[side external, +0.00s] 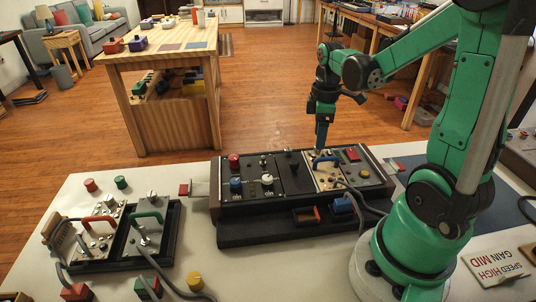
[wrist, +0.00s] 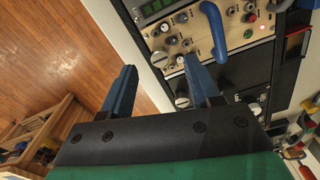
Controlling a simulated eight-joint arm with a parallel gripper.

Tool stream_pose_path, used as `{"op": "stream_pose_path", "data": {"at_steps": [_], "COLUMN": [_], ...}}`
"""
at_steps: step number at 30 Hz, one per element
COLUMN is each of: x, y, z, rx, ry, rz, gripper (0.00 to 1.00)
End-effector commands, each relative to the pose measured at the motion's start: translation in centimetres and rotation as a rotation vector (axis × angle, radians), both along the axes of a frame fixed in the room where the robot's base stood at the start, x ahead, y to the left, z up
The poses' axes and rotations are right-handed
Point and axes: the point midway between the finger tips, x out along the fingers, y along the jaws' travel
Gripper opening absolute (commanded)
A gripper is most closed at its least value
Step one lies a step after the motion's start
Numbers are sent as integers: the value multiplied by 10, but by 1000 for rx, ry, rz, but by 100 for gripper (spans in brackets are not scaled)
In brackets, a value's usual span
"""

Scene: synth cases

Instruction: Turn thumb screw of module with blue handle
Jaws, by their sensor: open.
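The module with the blue handle has a pale panel (side external: 322,176) in the right part of a black rack. Its arched blue handle (side external: 326,159) stands up near the panel's far edge. In the wrist view the handle (wrist: 215,32) crosses the panel (wrist: 238,38) at the upper right. A silver round knob, seemingly a thumb screw (wrist: 159,60), sits at the panel's lower left corner. My gripper (side external: 321,147) points down above the module, close to the handle. Its blue fingers are apart and empty (wrist: 160,64); the knob shows between the fingertips, but contact is not visible.
The black rack (side external: 226,208) also holds dark modules with knobs. A blue block (side external: 343,206) and cables lie at its front. At left, a tray holds modules with a green handle (side external: 148,217) and a red handle (side external: 88,222).

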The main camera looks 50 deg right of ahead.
Motion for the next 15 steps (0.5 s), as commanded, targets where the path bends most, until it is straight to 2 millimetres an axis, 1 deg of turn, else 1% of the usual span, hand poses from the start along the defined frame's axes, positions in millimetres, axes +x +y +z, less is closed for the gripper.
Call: {"op": "stream_pose_path", "data": {"at_steps": [3,6,9,15], "x": [1,1,0,0], "y": [0,0,0,0], "z": [-13,-20,-24,-25], "rx": [0,0,0,-1], "ry": [-1,-1,-1,-2], "rz": [0,0,-1,-1], "gripper": [56,56,56,56]}}
